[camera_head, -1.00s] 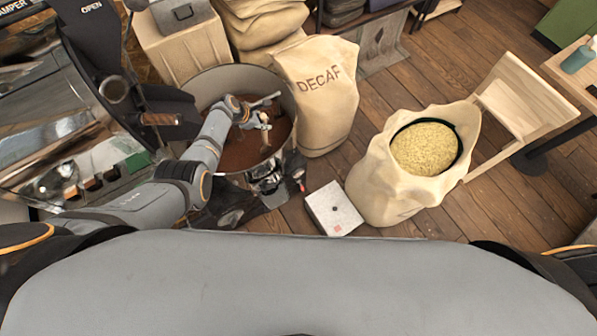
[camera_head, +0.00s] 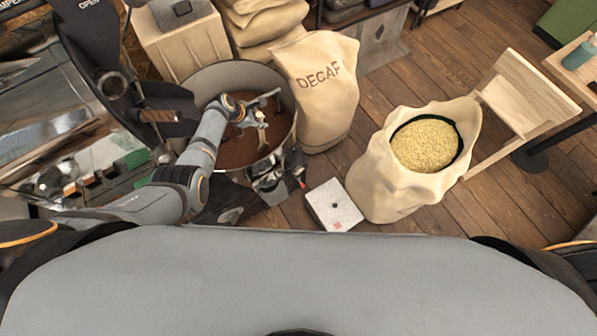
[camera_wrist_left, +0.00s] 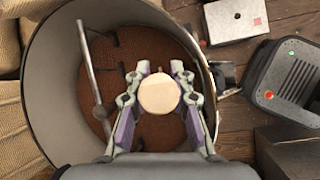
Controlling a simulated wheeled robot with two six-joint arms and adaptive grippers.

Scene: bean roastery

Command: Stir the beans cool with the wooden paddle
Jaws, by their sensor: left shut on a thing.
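The round metal cooling bin (camera_head: 232,73) stands at the left in the head view, with brown beans (camera_head: 236,152) spread over its floor. My left gripper (camera_head: 262,122) is inside the bin's rim, above the beans. In the left wrist view the gripper (camera_wrist_left: 156,76) is shut on the wooden paddle (camera_wrist_left: 159,93), whose pale round handle end faces the camera. The paddle's lower part is mostly hidden below the handle and fingers, so I cannot tell how deep it sits in the beans. My right gripper is not in view.
A metal stirring bar (camera_wrist_left: 91,75) crosses the bin beside the gripper. A DECAF sack (camera_head: 322,100) stands close to the bin's right. A white box (camera_head: 333,206) and an open sack of pale beans (camera_head: 388,185) are farther right.

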